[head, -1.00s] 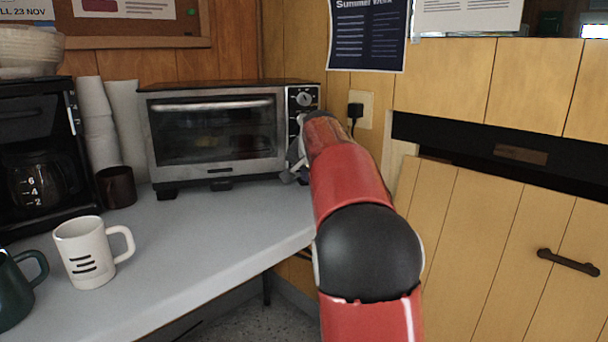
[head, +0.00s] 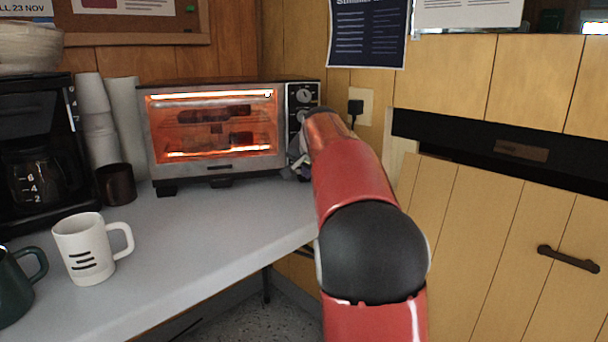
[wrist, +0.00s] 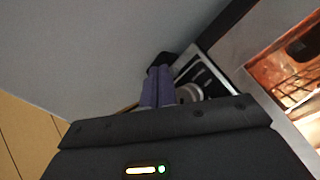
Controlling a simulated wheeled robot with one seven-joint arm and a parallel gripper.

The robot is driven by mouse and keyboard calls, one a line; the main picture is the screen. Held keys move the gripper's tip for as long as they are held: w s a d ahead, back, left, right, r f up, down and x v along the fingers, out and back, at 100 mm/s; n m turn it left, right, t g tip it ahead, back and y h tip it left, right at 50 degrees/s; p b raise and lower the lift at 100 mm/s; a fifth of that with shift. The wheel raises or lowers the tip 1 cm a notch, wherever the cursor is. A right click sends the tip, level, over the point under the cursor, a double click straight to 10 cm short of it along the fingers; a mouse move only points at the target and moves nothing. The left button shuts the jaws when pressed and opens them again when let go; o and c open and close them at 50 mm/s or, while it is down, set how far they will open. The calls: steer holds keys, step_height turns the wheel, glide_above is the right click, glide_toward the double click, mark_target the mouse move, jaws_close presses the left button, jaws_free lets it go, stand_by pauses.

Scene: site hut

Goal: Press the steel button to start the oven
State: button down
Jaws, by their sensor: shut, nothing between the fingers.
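The toaster oven (head: 221,170) stands at the back of the counter. Its window (head: 215,125) glows orange, with bright heating bars at top and bottom. Its black control panel (head: 303,92) with dials is on the right side. My gripper (head: 299,163) is in front of the lower part of this panel, partly hidden by my red arm. In the wrist view my shut, empty fingers (wrist: 158,76) reach to the panel's edge (wrist: 205,72), beside a round pale knob (wrist: 189,93). The steel button cannot be made out; my gripper covers the panel's lower part.
A coffee maker (head: 38,150), stacked cups (head: 92,115), a dark cup (head: 116,184), a white mug (head: 84,248) and a green mug (head: 14,285) stand at left. The counter (head: 215,225) before the oven is clear. A wall socket (head: 363,105) is right of the oven.

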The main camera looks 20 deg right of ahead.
steer(key=shift+s+f, duration=0.1)
steer(key=shift+s, duration=0.15)
steer(key=s+b, duration=0.2)
steer(key=s, duration=0.1)
steer(key=shift+s+a+f, duration=0.1)
steer(key=shift+s+a, duration=0.05)
steer(key=shift+a, duration=0.2)
steer(key=shift+s+a+b, duration=0.1)
steer(key=shift+s+b, duration=0.4)
steer(key=shift+s, duration=0.35)
